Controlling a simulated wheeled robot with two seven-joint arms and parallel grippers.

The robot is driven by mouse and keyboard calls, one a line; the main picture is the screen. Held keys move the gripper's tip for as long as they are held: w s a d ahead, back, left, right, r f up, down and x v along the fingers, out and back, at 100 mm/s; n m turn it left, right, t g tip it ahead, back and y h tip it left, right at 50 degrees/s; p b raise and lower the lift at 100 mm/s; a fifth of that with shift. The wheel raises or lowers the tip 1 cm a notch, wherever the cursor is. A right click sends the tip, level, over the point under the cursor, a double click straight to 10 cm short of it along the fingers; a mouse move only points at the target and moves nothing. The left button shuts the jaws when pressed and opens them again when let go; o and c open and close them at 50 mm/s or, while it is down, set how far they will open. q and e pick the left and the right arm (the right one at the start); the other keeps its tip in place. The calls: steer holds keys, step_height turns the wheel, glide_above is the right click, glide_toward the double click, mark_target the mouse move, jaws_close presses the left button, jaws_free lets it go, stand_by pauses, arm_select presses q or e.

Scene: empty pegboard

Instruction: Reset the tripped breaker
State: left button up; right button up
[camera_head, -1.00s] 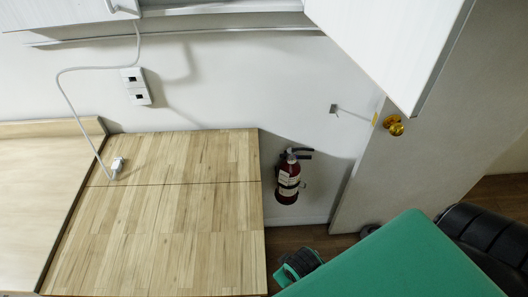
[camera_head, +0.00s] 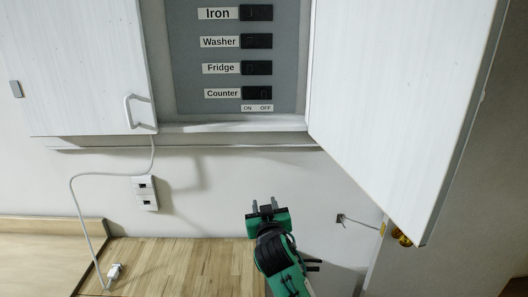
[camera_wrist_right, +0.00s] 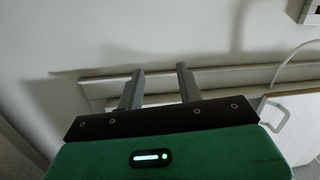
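A grey breaker panel (camera_head: 190,60) sits between two open white doors in the head view. Its black switches are labelled Iron (camera_head: 257,13), Washer (camera_head: 256,41), Fridge (camera_head: 257,68) and Counter (camera_head: 257,93), from top to bottom. A small label (camera_head: 257,108) marks ON at left and OFF at right. The switch positions are too small to read surely. My right gripper (camera_head: 266,209) is below the panel, pointing up, open and empty. Its parted fingers also show in the right wrist view (camera_wrist_right: 158,88). My left gripper is not in view.
The left door (camera_head: 80,70) has a handle. The right door (camera_head: 400,110) swings out at right. A white cable (camera_head: 72,205) hangs beside a wall socket (camera_head: 144,193). The wooden worktop (camera_head: 185,265) lies below. The wall between gripper and panel is clear.

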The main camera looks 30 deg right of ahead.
mark_target(264, 97)
step_height(264, 97, up, 21)
steer(key=w+d+m+t+h, duration=0.2)
steer(key=w+t+h, duration=0.1)
steer(key=t+h, duration=0.15)
steer(key=shift+y, duration=0.35)
steer(key=p+x, duration=0.7)
steer(key=x, duration=0.5)
steer(key=shift+a+r, duration=0.15)
steer(key=shift+w+d, duration=0.25)
steer(key=shift+w, duration=0.25)
steer(key=shift+c, duration=0.5)
jaws_close()
